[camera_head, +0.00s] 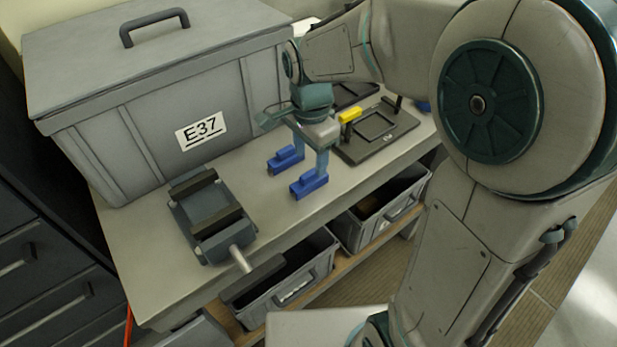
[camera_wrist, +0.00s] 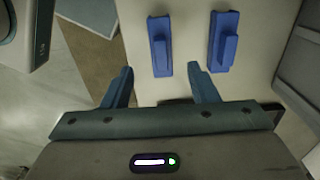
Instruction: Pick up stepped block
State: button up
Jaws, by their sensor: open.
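Two blue stepped blocks lie on the bench. The front one (camera_head: 309,185) is nearer the bench's front edge, and the rear one (camera_head: 286,160) is nearer the big grey box. In the wrist view the left block (camera_wrist: 160,46) lies beyond the gap between my fingertips, and the right block (camera_wrist: 223,41) lies beyond and outside the right finger. My gripper (camera_head: 311,164) is open and empty, with fingers pointing down close to the blocks. It also shows in the wrist view (camera_wrist: 161,72). I cannot tell whether a fingertip touches a block.
A grey vise (camera_head: 206,206) stands left of the blocks. A large lidded box (camera_head: 150,120) marked E37 fills the back. A dark plate fixture (camera_head: 383,146) with a yellow block (camera_head: 350,115) is to the right. Bins (camera_head: 290,291) sit on the shelf below. Bare bench lies between vise and blocks.

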aim_at(310, 173)
jog(key=shift+f+p, duration=0.35)
jog(key=shift+f, duration=3.25)
jog(key=c, duration=1.1)
